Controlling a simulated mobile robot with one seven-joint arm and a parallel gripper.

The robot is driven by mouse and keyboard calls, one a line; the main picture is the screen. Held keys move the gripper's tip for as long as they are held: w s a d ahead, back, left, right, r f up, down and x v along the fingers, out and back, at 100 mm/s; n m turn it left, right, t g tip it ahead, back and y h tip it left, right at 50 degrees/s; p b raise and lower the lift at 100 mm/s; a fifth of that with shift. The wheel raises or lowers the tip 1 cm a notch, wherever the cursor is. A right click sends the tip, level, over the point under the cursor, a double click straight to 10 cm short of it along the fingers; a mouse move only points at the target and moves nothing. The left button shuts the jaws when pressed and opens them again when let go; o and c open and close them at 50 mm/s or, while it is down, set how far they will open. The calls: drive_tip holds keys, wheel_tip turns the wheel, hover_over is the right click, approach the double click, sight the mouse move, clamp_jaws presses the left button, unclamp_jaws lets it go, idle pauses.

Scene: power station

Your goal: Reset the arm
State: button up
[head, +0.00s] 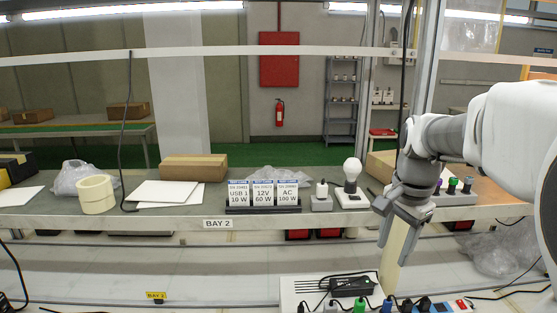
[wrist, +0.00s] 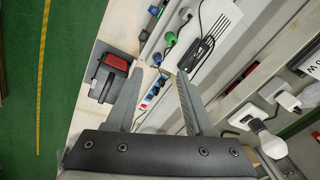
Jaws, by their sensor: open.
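My white and grey arm comes in from the right in the head view. My gripper (head: 395,226) hangs in front of the shelf edge, to the right of the white bulb, with its fingers pointing down. In the wrist view my gripper (wrist: 159,85) shows two grey fingers spread apart. Nothing is between them. Below and beyond the fingers lies a work surface with a power strip (wrist: 153,91), coloured plugs and a black adapter (wrist: 193,56). The same black adapter shows on a white panel at the bottom of the head view (head: 352,286).
The shelf holds a tape roll (head: 96,194), a cardboard box (head: 193,167), labelled cards (head: 263,194), a bulb on a base (head: 352,180) and a block with coloured knobs (head: 455,191). A metal post (head: 428,60) stands beside my arm.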

drive_tip(key=s+a+n+t, duration=0.2)
drive_tip(key=s+a+n, duration=0.2)
drive_tip(key=s, duration=0.5)
drive_tip(key=s+a+n+t, duration=0.1)
drive_tip(key=s+a+n, duration=0.3)
drive_tip(key=s+n, duration=0.4)
drive_tip(key=shift+s+a+f+t, duration=0.3)
drive_tip(key=shift+s+f+t, duration=0.1)
drive_tip(key=shift+s, duration=0.15)
